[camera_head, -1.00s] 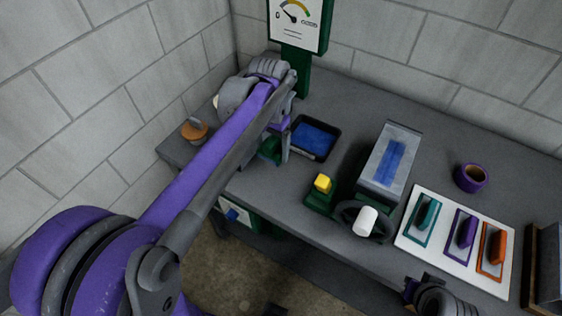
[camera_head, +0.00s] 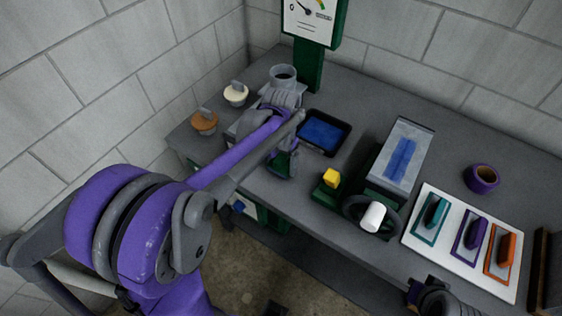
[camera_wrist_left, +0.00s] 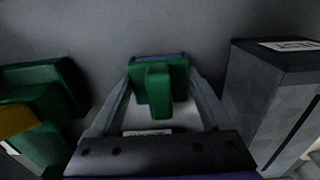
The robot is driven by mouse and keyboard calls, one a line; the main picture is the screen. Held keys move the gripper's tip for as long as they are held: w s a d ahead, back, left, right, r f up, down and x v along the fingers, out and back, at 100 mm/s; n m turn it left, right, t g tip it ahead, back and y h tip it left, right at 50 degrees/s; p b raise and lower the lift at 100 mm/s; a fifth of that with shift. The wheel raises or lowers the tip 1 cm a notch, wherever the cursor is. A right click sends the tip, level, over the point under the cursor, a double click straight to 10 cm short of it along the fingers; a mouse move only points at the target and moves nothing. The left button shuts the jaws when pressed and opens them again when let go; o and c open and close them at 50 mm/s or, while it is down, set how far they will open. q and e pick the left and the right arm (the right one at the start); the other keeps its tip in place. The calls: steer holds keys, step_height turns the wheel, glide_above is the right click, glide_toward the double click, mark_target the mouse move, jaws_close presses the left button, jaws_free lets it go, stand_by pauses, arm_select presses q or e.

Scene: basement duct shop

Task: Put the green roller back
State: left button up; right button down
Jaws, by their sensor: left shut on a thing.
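My left gripper (camera_head: 283,160) is over the table's front edge, in front of the blue tray. In the left wrist view its fingers (camera_wrist_left: 155,100) are shut on a green piece (camera_wrist_left: 155,85) with a raised grip and a bluish far edge, which I take to be the green roller. In the head view this green piece (camera_head: 284,166) is partly hidden by the gripper. My right gripper (camera_head: 425,294) shows only in part at the bottom edge, and its jaws are unclear.
A black tray with a blue floor (camera_head: 323,133) lies behind the left gripper. A green block with a yellow top (camera_head: 330,180) and a machine with a handwheel (camera_head: 372,216) stand to its right. A white board (camera_head: 420,249) holds teal, purple and orange tools. Two knobbed pots stand at left.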

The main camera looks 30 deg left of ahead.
mark_target(281, 158)
arm_select(q)
steer(key=shift+f, duration=0.2)
steer(key=o, duration=1)
step_height(281, 158, up, 12)
steer(key=shift+f+p, duration=0.1)
steer(key=shift+p, duration=0.3)
steer(key=shift+s+r, duration=0.1)
steer(key=shift+r, duration=0.15)
steer(key=s+d+f+t, duration=0.2)
steer(key=s+d+f, duration=0.1)
steer(key=s, duration=0.4)
steer(key=s+d+f+n+t, duration=0.1)
steer(key=s+d+f+t, duration=0.2)
steer(key=s+f, duration=0.3)
steer(key=shift+s+d+t, duration=0.3)
steer(key=shift+s+d, duration=0.1)
steer(key=shift+s, duration=0.4)
steer(key=shift+f, duration=0.1)
